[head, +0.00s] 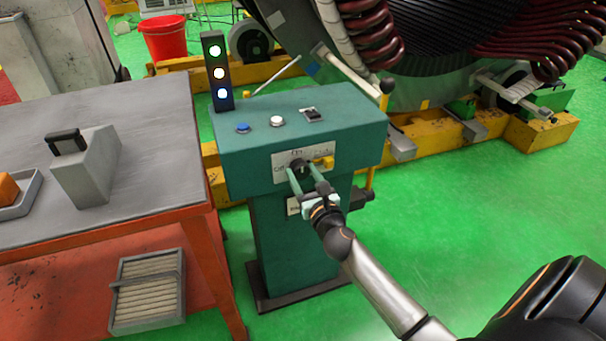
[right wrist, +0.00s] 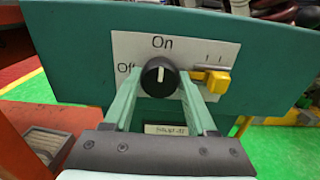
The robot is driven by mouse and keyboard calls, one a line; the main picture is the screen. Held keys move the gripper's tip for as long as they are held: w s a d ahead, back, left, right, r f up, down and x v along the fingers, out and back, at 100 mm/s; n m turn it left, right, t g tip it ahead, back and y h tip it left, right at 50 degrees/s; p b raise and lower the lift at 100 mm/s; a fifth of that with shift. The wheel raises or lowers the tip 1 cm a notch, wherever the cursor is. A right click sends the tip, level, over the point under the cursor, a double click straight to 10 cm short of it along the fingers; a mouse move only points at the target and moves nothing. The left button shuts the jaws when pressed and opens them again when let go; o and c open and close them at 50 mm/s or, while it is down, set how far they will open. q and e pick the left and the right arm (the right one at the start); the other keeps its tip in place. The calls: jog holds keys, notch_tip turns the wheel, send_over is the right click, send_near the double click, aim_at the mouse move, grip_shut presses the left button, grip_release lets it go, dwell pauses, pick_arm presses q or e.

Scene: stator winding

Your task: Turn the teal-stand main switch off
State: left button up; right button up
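The teal stand (head: 300,128) has a white plate on its front with a round black switch knob (right wrist: 159,77). The plate reads "On" above the knob and "Off" to its left. The knob's white mark appears to point up toward "On". My right gripper (right wrist: 158,80) is open, with one green finger on each side of the knob and a gap visible beside it. In the head view my right gripper (head: 302,170) reaches the stand's front and partly hides the knob. My left gripper is not in view.
A yellow latch (right wrist: 215,80) sits on the plate just right of the knob. A lamp tower (head: 217,72) with three lit lamps and several top buttons are on the stand. A grey-topped table (head: 150,170) stands left; the large stator (head: 440,60) is behind. Green floor at right is clear.

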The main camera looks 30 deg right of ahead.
jog(key=c, duration=0.8)
